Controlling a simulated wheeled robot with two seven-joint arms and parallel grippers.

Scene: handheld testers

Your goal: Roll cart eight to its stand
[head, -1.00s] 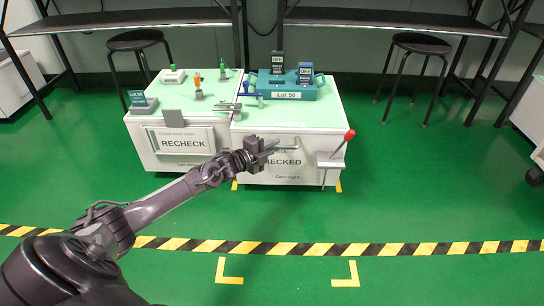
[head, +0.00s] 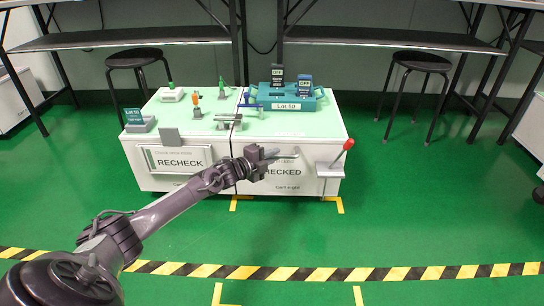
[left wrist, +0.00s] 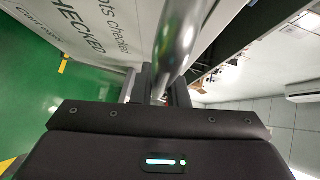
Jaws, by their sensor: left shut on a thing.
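A white cart (head: 255,182) with a pale green top stands in the middle of the head view. Its left front reads RECHECK; its right front reads CHECKED, partly hidden by my arm, with small cart lettering below. My left gripper (head: 272,157) is at the right front. It is shut on a metal bar handle (head: 290,156), which runs up between the fingers in the left wrist view (left wrist: 178,45). Yellow corner marks (head: 340,205) lie on the floor at the cart's front foot. My right gripper is out of view.
A red-knobbed lever (head: 348,145) stands at the cart's right front. A teal Lot 50 tray (head: 290,106) and several small testers sit on top. Stools (head: 420,60) and dark shelves stand behind. Green floor is clear ahead of a striped tape (head: 320,274) and nearer yellow corner marks (head: 222,296).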

